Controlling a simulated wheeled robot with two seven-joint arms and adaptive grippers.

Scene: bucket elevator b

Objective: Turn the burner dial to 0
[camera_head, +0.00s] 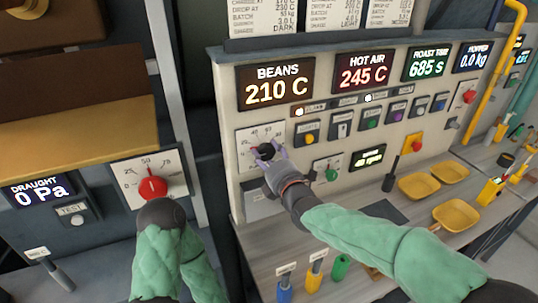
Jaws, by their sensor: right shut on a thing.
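The fingers and the knob hide where the pointer stands. My left gripper (161,211) is at lower left, below a red knob, and its fingers are hidden by its dark wrist end.
The red knob (152,187) has a separate scale on the left cabinet. Displays on the panel read BEANS 210 C (277,86) and HOT AIR 245 C (364,76). Yellow trays (418,186) and several coloured-handled tools stand on the bench below.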

